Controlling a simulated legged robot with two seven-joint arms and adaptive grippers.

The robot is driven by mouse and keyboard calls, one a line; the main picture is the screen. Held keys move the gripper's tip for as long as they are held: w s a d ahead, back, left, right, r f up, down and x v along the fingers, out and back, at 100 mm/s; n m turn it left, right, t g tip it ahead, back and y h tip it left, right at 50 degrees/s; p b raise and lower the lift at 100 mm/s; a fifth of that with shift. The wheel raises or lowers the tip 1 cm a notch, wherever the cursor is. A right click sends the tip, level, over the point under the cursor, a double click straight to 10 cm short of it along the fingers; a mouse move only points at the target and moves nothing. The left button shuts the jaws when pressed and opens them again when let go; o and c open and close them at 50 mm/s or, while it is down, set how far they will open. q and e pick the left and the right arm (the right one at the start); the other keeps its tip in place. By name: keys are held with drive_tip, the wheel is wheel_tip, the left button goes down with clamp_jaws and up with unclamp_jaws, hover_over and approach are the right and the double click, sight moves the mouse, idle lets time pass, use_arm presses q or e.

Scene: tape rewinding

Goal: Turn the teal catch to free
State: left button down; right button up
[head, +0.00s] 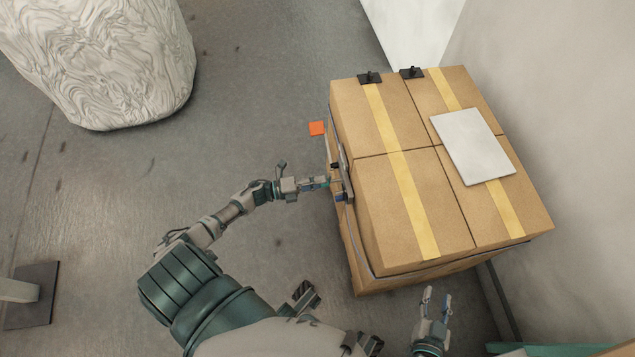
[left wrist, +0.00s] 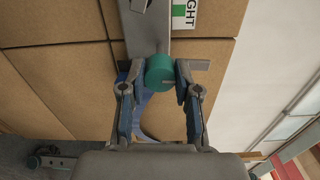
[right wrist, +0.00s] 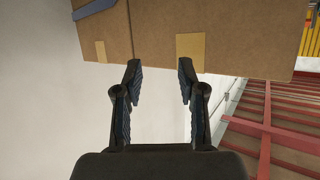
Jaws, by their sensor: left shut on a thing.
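The teal catch (left wrist: 160,72) is a round knob on a grey metal plate (left wrist: 146,30) on the side of the stacked cardboard boxes. My left gripper (left wrist: 155,85) has its two fingertips on either side of the knob and is shut on it. In the head view my left gripper (head: 326,183) reaches the left side of the boxes, and the catch is too small to make out there. My right gripper (head: 436,296) is open and empty in front of the boxes. Its parted fingers also show in the right wrist view (right wrist: 159,75).
Cardboard boxes (head: 385,215) with yellow tape form a block, with a grey panel (head: 472,146) and two black clips (head: 370,77) on top. A large wrapped bale (head: 100,60) stands at the upper left. Floor between is clear.

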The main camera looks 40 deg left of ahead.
use_arm(q)
drive_tip(key=shift+w+a+n, duration=0.15)
drive_tip(key=shift+n, duration=0.25)
use_arm(e)
drive_tip(key=shift+s+d+f+g, duration=0.1)
drive_tip(key=shift+s+f+g, duration=0.1)
drive_tip(key=shift+f+g, duration=0.1)
use_arm(q)
drive_tip(key=c, duration=1.2)
unclamp_jaws()
drive_tip(key=o, duration=0.4)
drive_tip(key=shift+f, duration=0.1)
drive_tip(key=shift+c, duration=0.2)
use_arm(e)
drive_tip(key=shift+w+f, duration=0.1)
use_arm(q)
drive_tip(key=v, duration=1.2)
drive_tip(key=shift+f, duration=0.15)
